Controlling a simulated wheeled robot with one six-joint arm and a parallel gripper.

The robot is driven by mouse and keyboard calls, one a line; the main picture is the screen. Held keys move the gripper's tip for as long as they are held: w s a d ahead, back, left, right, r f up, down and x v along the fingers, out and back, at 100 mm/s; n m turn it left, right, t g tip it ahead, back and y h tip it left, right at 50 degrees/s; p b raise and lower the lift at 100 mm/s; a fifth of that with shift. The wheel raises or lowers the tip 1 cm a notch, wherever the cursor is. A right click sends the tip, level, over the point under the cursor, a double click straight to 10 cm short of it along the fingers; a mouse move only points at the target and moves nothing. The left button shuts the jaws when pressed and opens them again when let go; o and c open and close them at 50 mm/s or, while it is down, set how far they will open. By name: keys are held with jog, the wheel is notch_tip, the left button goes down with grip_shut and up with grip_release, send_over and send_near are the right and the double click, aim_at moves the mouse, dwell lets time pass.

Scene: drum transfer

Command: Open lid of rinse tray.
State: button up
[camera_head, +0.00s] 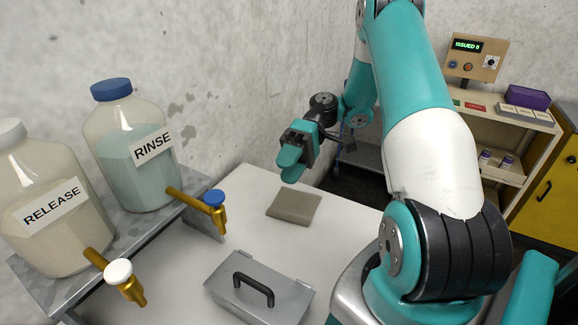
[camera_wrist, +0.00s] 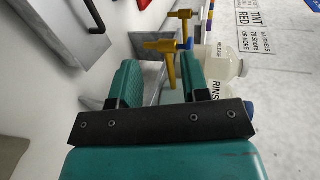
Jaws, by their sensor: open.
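The rinse tray (camera_head: 240,305) is a grey metal box at the front of the white table in the head view. Its flat lid (camera_head: 285,279) lies shut, with a black arched handle (camera_head: 254,284) on top. In the wrist view the lid (camera_wrist: 60,28) is at the upper left, and the handle (camera_wrist: 92,14) shows near the top edge. My gripper (camera_head: 291,166) is teal, open and empty, raised above the back of the table, well apart from the tray. Its two fingers also show in the wrist view (camera_wrist: 159,68), with nothing between them. The tray's inside is hidden.
A shelf on the left bears a RINSE jug (camera_head: 135,160) and a RELEASE jug (camera_head: 50,215). Their brass taps, blue-knobbed (camera_head: 213,205) and white-knobbed (camera_head: 122,280), jut over the table. A flat olive-grey pad (camera_head: 294,206) lies behind the tray. Table space between them is clear.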

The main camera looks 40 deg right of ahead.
dwell(0.6)
jog(key=s+a+r+n+h+b, duration=0.15)
jog(key=a+h+b, duration=0.35)
jog(key=a, duration=0.8)
jog(key=s+a+n+t+h+b, duration=0.1)
jog(key=s+a+t+h+b, duration=0.1)
jog(key=s, duration=0.3)
jog(key=s+a+f+n+t+h+b, duration=0.1)
jog(key=s+a+t+h+b, duration=0.1)
jog(key=s, duration=0.4)
jog(key=a+b, duration=0.1)
jog(key=a, duration=0.1)
jog(key=shift+s+a, duration=0.2)
jog(key=shift+a, duration=0.2)
jog(key=shift+w, duration=0.1)
